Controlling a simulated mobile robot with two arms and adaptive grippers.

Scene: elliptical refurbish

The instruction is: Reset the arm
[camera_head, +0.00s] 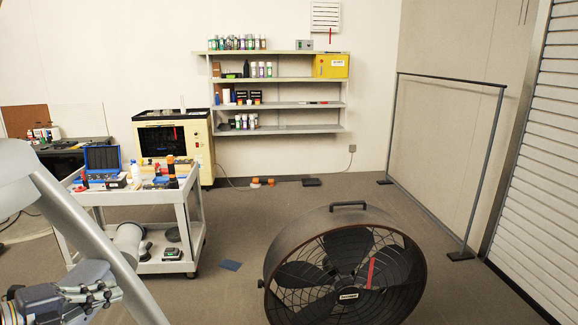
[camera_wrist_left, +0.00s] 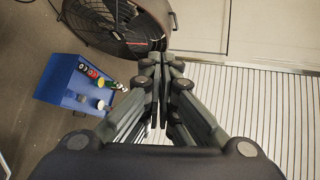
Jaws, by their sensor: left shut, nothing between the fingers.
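My left gripper (camera_head: 112,294) is at the bottom left of the head view, partly behind my own grey arm link. In the left wrist view its dark fingers (camera_wrist_left: 162,62) come together at the tips, with nothing held between them. My right gripper is in neither view.
A large drum fan (camera_head: 345,225) stands on the floor at front centre. A white cart (camera_head: 192,225) with tools stands at left. Shelves (camera_head: 285,106) and a metal frame (camera_head: 450,79) are behind. A blue box (camera_wrist_left: 62,92) with bottles shows in the wrist view.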

